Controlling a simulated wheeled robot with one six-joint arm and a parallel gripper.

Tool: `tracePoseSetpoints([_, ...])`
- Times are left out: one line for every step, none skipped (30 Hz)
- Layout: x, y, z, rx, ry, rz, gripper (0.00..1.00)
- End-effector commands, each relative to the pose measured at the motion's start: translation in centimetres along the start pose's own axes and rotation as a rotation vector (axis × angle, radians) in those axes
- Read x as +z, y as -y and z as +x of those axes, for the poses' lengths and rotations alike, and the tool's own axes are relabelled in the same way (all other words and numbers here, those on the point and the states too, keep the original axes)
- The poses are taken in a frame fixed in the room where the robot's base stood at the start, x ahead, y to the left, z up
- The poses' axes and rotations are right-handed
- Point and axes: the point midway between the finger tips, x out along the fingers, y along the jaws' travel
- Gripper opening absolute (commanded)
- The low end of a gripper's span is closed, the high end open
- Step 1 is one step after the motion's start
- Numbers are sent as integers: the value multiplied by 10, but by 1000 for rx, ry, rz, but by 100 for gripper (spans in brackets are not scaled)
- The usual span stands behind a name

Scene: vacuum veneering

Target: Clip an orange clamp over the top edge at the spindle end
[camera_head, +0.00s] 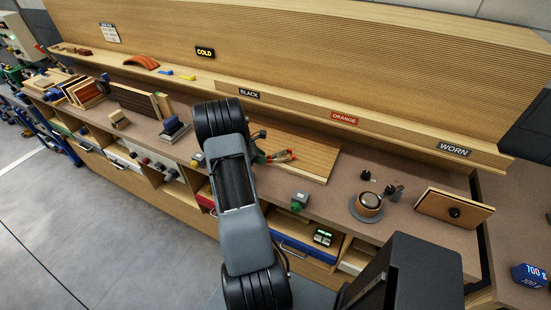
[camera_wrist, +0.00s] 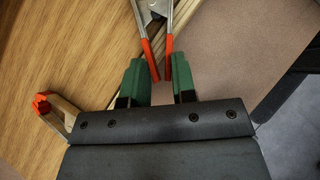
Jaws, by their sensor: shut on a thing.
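My gripper (camera_wrist: 159,72) has its green fingers on both sides of the orange handles of a metal clamp (camera_wrist: 168,60) and is shut on it. The clamp's metal jaws point away, toward the top of the wrist view, over a pale layered edge. The same area shows in the head view, where my gripper (camera_head: 259,155) is partly behind my arm and orange handles (camera_head: 281,155) show beside it. A wooden panel (camera_wrist: 60,50) lies at left in the wrist view. A second orange-tipped clamp (camera_wrist: 42,104) shows at the lower left, partly hidden by my gripper body.
A long bench carries wood stacks (camera_head: 80,90) at left and a round pot on a dish (camera_head: 368,203) at right. A small wooden board with a black knob (camera_head: 454,212) stands further right. A ledge at the back carries BLACK, ORANGE (camera_head: 344,117) and WORN labels.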

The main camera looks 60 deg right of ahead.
Motion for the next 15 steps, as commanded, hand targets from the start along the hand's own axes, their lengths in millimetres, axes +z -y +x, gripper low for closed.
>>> tracePoseSetpoints([0,0,0,0,0,0,2])
tracePoseSetpoints([0,0,0,0,0,0,0])
tracePoseSetpoints([0,0,0,0,0,0,0])
tracePoseSetpoints([0,0,0,0,0,0,0])
tracePoseSetpoints([0,0,0,0,0,0,0])
tracePoseSetpoints([0,0,0,0,0,0,0])
tracePoseSetpoints([0,0,0,0,0,0,0])
tracePoseSetpoints([0,0,0,0,0,0,0])
tracePoseSetpoints([0,0,0,0,1,0,0])
tracePoseSetpoints([0,0,0,0,1,0,0])
tracePoseSetpoints([1,0,-1,0,1,0,0])
tracePoseSetpoints([1,0,-1,1,1,0,0])
tracePoseSetpoints([2,0,-2,1,1,0,0])
tracePoseSetpoints([2,0,-2,1,1,0,0])
tracePoseSetpoints([4,0,-4,1,1,1,0])
